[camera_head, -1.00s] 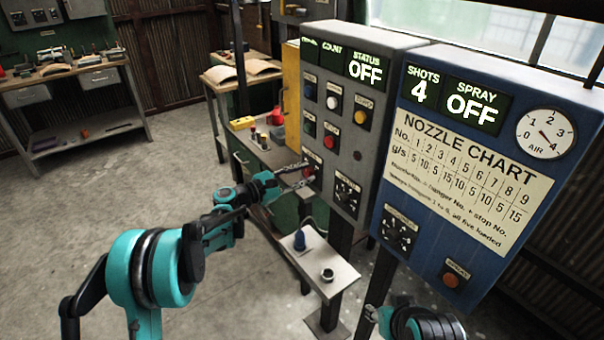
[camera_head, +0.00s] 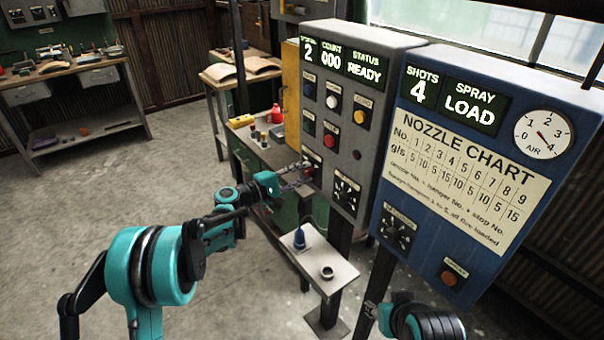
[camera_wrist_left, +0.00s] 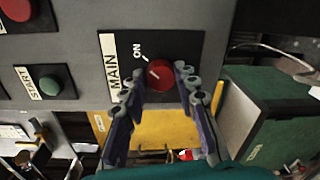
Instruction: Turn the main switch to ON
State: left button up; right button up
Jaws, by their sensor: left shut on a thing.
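The main switch is a red knob on the grey control cabinet, beside a white MAIN label (camera_wrist_left: 112,70). The red knob (camera_wrist_left: 160,75) shows in the left wrist view, and its pale mark points up and left, roughly toward the ON lettering (camera_wrist_left: 140,51). My left gripper (camera_wrist_left: 158,82) is shut on the knob, one finger on each side. In the head view my left gripper (camera_head: 298,178) reaches the cabinet's lower left, largely covering the knob. The status display (camera_head: 365,68) reads READY. Part of my right arm shows at the bottom right; its fingers are not clear.
A blue cabinet (camera_head: 455,270) with a nozzle chart stands to the right, its spray display reading LOAD. A green START button (camera_wrist_left: 50,84) lies beside the main switch.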

pick_arm(q)
jog(key=shift+m, duration=0.3)
dwell(0.4)
jog(key=o, duration=1.2)
jog(key=shift+c, duration=0.2)
jog(key=shift+a, duration=0.1)
jog(key=v, duration=1.1)
jog(key=shift+s+a, duration=0.3)
